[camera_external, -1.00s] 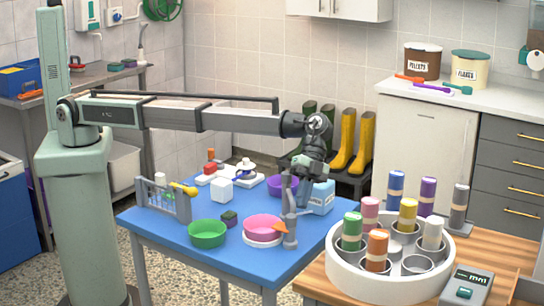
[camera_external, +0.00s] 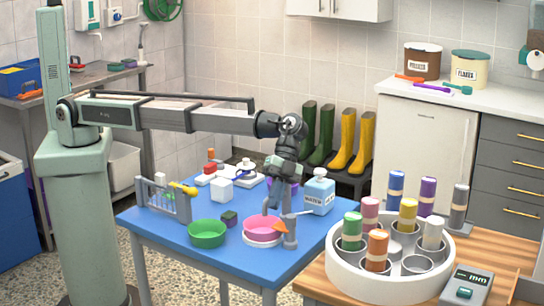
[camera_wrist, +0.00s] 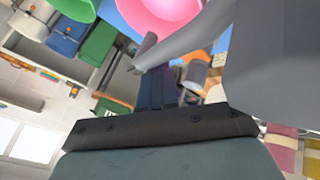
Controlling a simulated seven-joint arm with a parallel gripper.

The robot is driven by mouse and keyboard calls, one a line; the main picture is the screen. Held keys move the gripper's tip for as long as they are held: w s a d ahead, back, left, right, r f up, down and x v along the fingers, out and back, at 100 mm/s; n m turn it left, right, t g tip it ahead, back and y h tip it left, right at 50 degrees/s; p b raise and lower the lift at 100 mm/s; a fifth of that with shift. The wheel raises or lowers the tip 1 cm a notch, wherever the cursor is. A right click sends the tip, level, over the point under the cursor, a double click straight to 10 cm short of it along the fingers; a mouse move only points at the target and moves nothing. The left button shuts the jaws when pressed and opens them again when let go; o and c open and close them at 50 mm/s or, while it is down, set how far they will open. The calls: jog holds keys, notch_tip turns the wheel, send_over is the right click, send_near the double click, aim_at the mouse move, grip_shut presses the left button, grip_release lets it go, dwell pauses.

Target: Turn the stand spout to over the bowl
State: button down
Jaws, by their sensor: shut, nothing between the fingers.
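The grey stand (camera_external: 290,236) is upright at the table's front right edge, beside the pink bowl (camera_external: 262,228), which rests on a white base. An orange piece (camera_external: 281,228) is on the stand's bowl side. A thin light bar (camera_external: 300,214) juts right near its top. My gripper (camera_external: 273,203) is shut and empty, low at the stand's upper part and the bowl's back rim. It hides much of the spout; I cannot tell whether they touch or exactly where the spout points. In the wrist view, a grey tube (camera_wrist: 188,42) crosses beside the pink bowl (camera_wrist: 158,14).
A green bowl (camera_external: 208,234) and a small dark block (camera_external: 229,218) lie to the left. A water jug (camera_external: 319,194) is close on the right. A round carousel of tubes (camera_external: 345,277) is at the right front.

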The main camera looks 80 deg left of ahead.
dwell(0.4)
jog(key=v, duration=1.4)
jog(key=s+d+r+m+t+y, duration=0.1)
jog(key=s+d+r+m+y, duration=0.1)
jog(key=s+d, duration=1)
jog(key=w+a+n+t+y, duration=0.1)
jog(key=w+a+n+t, duration=0.3)
jog(key=w+n+t, duration=0.25)
jog(key=shift+n+g, duration=0.35)
jog(key=shift+n, duration=0.2)
jog(key=x, duration=0.9)
jog(key=shift+s+a+f, duration=0.25)
jog(key=shift+f, duration=0.3)
jog(key=shift+s+a+f, duration=0.35)
jog(key=shift+s+a, duration=0.25)
jog(key=shift+a, duration=0.15)
jog(key=shift+s+a+f, duration=0.4)
jog(key=shift+s+a, duration=0.15)
jog(key=shift+a, duration=0.2)
